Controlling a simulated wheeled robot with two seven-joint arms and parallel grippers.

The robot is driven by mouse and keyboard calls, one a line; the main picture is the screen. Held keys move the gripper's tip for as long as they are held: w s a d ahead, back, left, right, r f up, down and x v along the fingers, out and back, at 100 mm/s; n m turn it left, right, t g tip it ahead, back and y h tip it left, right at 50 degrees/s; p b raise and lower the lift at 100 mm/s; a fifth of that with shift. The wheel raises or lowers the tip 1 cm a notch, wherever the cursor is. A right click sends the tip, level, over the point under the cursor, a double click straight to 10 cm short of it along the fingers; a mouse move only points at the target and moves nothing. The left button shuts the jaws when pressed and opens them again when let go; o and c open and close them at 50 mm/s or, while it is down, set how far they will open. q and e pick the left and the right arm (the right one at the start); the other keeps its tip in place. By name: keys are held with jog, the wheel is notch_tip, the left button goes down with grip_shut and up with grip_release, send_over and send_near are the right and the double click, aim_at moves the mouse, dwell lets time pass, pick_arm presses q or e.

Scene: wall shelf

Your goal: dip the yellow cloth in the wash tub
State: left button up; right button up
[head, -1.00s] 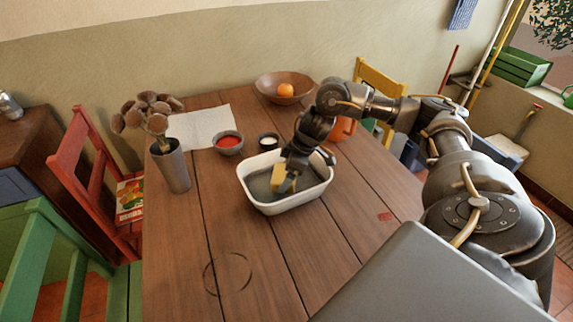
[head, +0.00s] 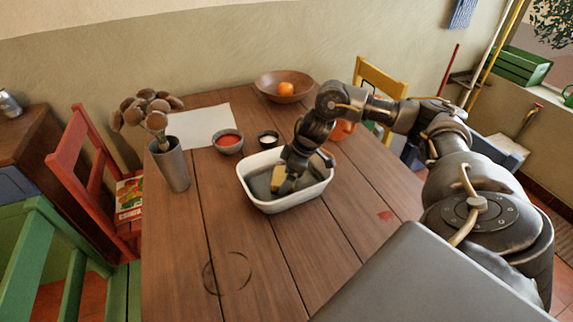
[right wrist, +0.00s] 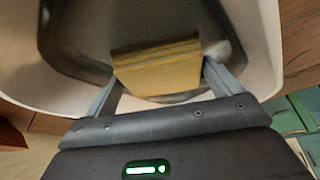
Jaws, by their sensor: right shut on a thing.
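The white wash tub (head: 290,207) stands on the wooden table with grey liquid in it. My right gripper (head: 282,188) reaches down inside the tub's rim, shut on the yellow cloth (head: 277,178). In the right wrist view, the folded yellow cloth (right wrist: 157,70) sits between the two fingers of my right gripper (right wrist: 160,82), over the dark inside of the tub (right wrist: 262,50). I cannot tell how deep the cloth's lower edge is in the liquid. My left gripper is not in view.
On the table (head: 185,260), a grey vase with brown mushroom-like stems (head: 172,168) stands left of the tub. The front left of the table is clear.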

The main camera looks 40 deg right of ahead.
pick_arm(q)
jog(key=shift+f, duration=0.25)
pick_arm(e)
jog(key=shift+f, duration=0.55)
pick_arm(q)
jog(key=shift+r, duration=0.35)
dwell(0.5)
pick_arm(e)
jog(key=shift+s+f, duration=0.15)
jog(key=shift+s, duration=0.05)
dwell(1.1)
